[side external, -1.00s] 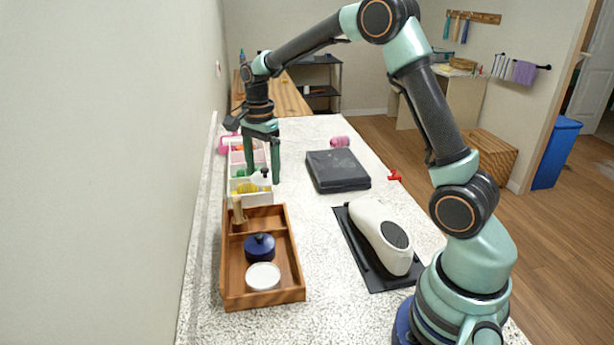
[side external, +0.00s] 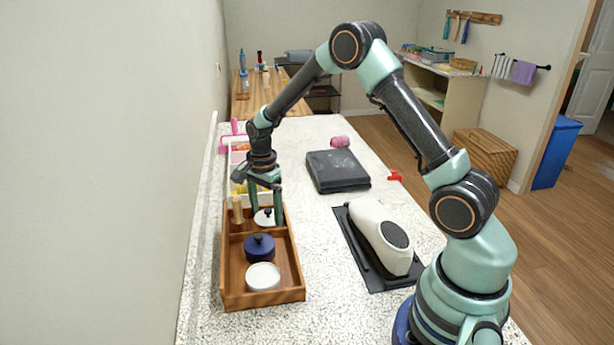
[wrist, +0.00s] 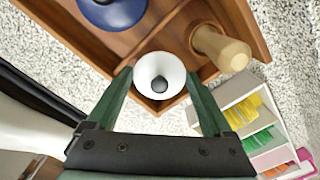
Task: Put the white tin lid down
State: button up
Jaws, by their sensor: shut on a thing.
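The white tin lid (side external: 262,220), with a dark knob, is at the far right compartment of the wooden tray (side external: 231,288). My gripper (side external: 265,216) points down with its two green fingers on either side of the lid, shut on it. In the wrist view the lid (wrist: 149,69) sits between the fingertips, over the tray's corner. I cannot tell whether its underside touches the tray floor. A dark blue lidded pot (side external: 259,248) and an open-looking white round tin (side external: 263,277) stand in the nearer part of the tray.
A pale wooden turned piece (side external: 237,209) stands close left of the lid; it also shows in the wrist view (wrist: 222,47). A white divided organizer (wrist: 241,116) adjoins the tray's far end. A black case (side external: 337,171) and a white appliance (side external: 372,228) stand to the right.

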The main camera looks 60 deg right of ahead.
aim_at(266, 211)
jog(key=shift+f, duration=0.1)
jog(key=shift+s+f, duration=0.1)
jog(key=shift+f, duration=0.5)
jog(key=o, duration=1.1)
notch_tip(266, 211, up, 14)
jog(key=f, duration=0.1)
jog(key=s+a+r+n+t, duration=0.3)
jog(key=s+a+r+n, duration=0.2)
jog(key=s+r+n, duration=0.35)
jog(key=shift+s+a+r+n+t, duration=0.2)
jog(key=shift+s+a+n+t, duration=0.3)
jog(key=shift+s+n, duration=1.1)
jog(key=shift+s+a+r+n+t, duration=0.2)
jog(key=shift+s+a+n+t, duration=0.2)
jog(key=shift+s+n, duration=1.15)
jog(key=shift+s+a+r+n+t, duration=0.2)
jog(key=shift+s+a+n+t, duration=0.3)
jog(key=shift+s+n, duration=1.1)
jog(key=shift+w+n, duration=0.3)
